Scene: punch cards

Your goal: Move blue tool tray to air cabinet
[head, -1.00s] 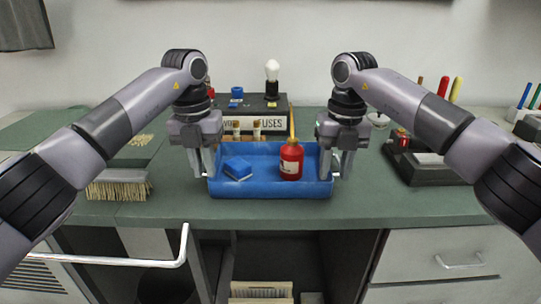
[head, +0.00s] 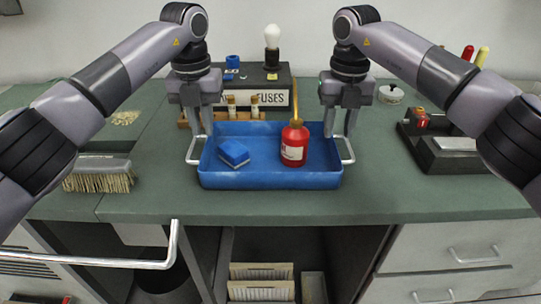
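The blue tool tray (head: 270,180) lies flat on the green counter near its front edge. It holds a blue block-like sponge (head: 234,153) and a red bottle (head: 294,145) with a yellow spout. A pale wire handle sticks out at each end. My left gripper (head: 200,132) is open, pointing down just above the left handle (head: 191,152). My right gripper (head: 340,134) is open, pointing down at the right handle (head: 349,152). Contact with the handles is unclear. No cabinet is legibly marked air; an open compartment (head: 262,245) below the counter holds pleated cream filters (head: 261,290).
A brush (head: 98,177) lies left of the tray. A wooden rack with vials (head: 243,112) and a FUSES box (head: 265,92) stand behind it. A dark holder (head: 440,150) stands to the right. A white bar handle (head: 110,263) juts out at front left.

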